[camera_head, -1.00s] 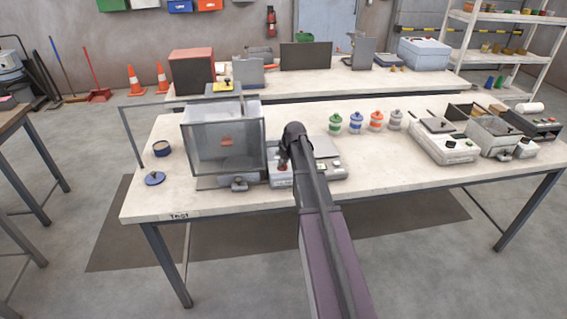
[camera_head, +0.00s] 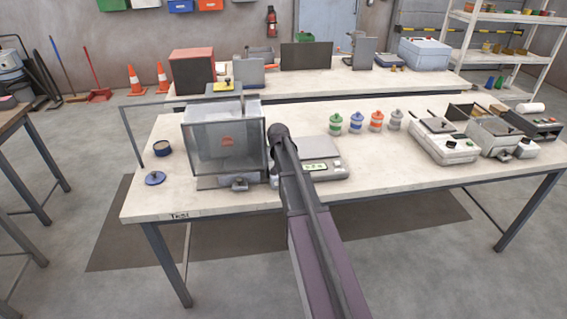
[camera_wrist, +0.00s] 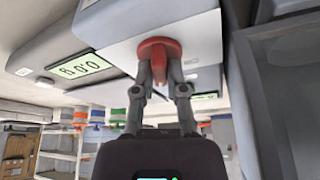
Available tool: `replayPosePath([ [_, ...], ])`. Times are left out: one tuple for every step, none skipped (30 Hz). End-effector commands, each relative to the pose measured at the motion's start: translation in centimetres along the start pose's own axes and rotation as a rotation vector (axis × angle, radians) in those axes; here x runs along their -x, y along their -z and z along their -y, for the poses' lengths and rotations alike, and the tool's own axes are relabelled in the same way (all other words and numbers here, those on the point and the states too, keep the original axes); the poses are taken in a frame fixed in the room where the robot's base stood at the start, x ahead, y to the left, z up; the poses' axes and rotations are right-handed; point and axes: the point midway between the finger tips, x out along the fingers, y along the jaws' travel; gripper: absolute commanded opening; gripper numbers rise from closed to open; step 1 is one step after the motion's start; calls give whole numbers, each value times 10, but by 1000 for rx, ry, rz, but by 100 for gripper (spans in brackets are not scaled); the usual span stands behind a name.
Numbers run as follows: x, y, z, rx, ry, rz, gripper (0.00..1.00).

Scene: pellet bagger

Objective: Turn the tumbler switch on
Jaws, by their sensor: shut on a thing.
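The red tumbler switch (camera_wrist: 158,47) shows in the wrist view, with a round red base on the pale face of a housing (camera_wrist: 160,20) and a short lever standing out from it. My gripper (camera_wrist: 159,68) has its two fingers on either side of this red part, closed on it. In the head view my arm hides the switch and the gripper, in front of the left part of the scale unit (camera_head: 333,172). Which way the lever is tilted cannot be told clearly.
A clear-walled box (camera_head: 225,150) stands just left of the arm. Green-lit displays (camera_wrist: 75,67) show close to the gripper. Several small jars (camera_head: 356,123) stand behind, and another bench unit (camera_head: 445,143) is to the right.

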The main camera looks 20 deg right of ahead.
Motion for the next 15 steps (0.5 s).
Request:
replayPosePath([
  [0,0,0,-26,-12,2,0],
  [0,0,0,-42,-19,2,0],
  [0,0,0,-61,-28,2,0],
  [0,0,0,-75,-34,3,0],
  [0,-1,0,-87,-38,3,0],
  [0,-1,0,-101,-44,4,0],
  [0,-1,0,-111,-48,4,0],
  [0,-1,0,-119,-51,4,0],
  [0,-1,0,-128,-55,3,0],
  [0,-1,0,-133,-58,3,0],
  [0,-1,0,-139,-60,3,0],
  [0,-1,0,-144,-61,3,0],
  [0,-1,0,-146,-63,3,0],
  [0,-1,0,-148,-63,3,0],
  [0,-1,0,-150,-64,3,0],
])
